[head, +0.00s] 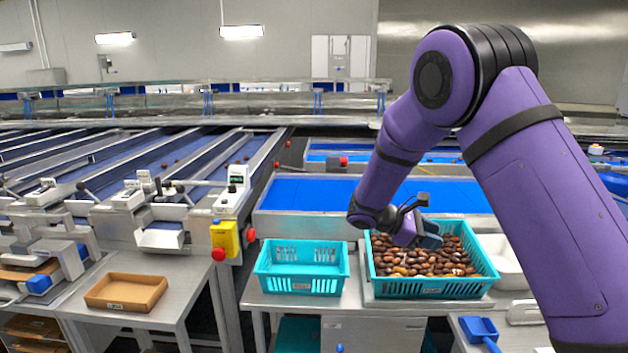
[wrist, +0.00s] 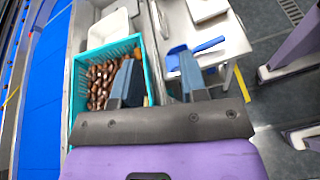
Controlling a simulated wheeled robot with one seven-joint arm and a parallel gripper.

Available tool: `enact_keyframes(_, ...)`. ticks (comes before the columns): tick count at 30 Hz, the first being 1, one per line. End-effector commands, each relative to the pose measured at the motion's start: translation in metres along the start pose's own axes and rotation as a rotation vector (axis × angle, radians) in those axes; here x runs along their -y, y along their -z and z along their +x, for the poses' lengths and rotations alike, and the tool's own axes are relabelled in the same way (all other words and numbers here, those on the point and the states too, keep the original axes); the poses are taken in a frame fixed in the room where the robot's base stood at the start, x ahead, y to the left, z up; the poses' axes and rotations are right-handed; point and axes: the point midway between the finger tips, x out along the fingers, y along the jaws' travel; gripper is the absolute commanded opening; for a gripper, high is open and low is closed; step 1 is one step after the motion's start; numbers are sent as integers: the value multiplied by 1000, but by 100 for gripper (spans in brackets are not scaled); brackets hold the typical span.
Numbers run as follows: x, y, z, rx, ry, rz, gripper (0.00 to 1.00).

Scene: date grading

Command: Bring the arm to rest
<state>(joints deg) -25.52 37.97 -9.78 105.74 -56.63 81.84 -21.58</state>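My purple arm reaches in from the right in the head view and bends down toward the teal crate of dates. My gripper (head: 430,238) is above that crate's back part, apart from the dates as far as I can tell. In the wrist view the two blue-grey fingers of my gripper (wrist: 160,78) stand apart with nothing between them. The teal crate (head: 428,289) is filled with brown dates (head: 415,262); it also shows in the wrist view (wrist: 78,75), partly hidden behind a finger.
An empty teal basket (head: 300,284) stands left of the date crate. A white tray (head: 503,262) is right of it. A blue scoop (head: 479,328) lies at the front right. A brown cardboard tray (head: 126,292) sits on the left table. Blue conveyor belt (head: 320,192) runs behind.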

Motion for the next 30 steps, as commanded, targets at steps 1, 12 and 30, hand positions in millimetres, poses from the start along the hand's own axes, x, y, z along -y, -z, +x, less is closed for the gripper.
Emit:
enact_keyframes(1, 4, -19, 2, -42, 31, 41, 39)
enact_keyframes(12, 56, -117, 8, -331, 241, 319, 39)
enact_keyframes(30, 170, -231, 0, -770, 522, 807, 39)
